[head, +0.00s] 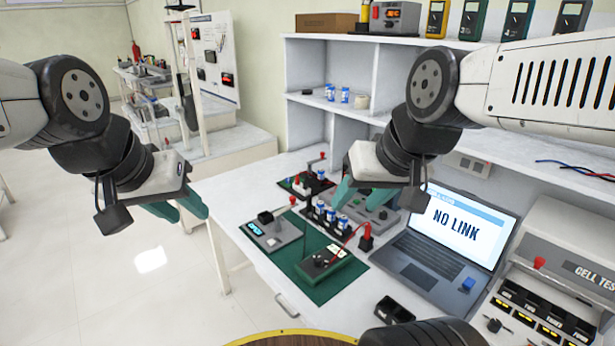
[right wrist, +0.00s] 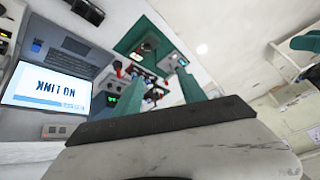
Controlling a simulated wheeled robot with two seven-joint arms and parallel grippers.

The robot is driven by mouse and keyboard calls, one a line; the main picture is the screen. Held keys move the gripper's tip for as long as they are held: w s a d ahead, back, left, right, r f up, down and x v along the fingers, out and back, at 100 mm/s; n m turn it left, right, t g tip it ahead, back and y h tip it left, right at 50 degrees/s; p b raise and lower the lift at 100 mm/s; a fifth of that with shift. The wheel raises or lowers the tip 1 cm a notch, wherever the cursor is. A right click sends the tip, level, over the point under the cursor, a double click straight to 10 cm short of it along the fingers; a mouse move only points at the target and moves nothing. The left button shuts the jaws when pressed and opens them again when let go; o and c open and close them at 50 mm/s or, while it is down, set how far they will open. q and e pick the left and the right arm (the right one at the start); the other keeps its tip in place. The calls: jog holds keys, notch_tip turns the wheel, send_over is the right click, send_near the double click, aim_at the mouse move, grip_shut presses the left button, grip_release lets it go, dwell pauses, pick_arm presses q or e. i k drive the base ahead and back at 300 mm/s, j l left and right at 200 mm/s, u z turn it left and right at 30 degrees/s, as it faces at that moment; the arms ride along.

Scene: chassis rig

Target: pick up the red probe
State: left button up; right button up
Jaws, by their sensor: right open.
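The red probe (head: 365,230) appears to stand upright in a small black holder (head: 366,243), beside the laptop's left edge. A red lead runs from it to a dark green box on the green mat (head: 318,288). In the right wrist view a small red piece (right wrist: 118,67) near the laptop may be the probe; it is too small to be sure. My right gripper (head: 381,196) is open and empty, above and behind the probe in the head view; its teal fingers show apart in the right wrist view (right wrist: 152,88). My left gripper (head: 190,214) is open and empty, left of the bench.
The open laptop (head: 430,262) reads "NO LINK". A rack of blue-white cells (head: 331,217) stands left of the probe. A small black tray (head: 395,310) lies in front. A cell tester (head: 555,300) is at right. Shelves (head: 400,118) rise behind the right arm.

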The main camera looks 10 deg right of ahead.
aim_at(368, 229)
jog(key=i+j+z, duration=0.25)
jog(key=z, duration=0.15)
jog(key=i+j+z, duration=0.15)
jog(key=j+z, duration=0.2)
jog(key=i+j+z, duration=0.15)
jog(key=j+z, duration=0.25)
jog(key=l, duration=0.1)
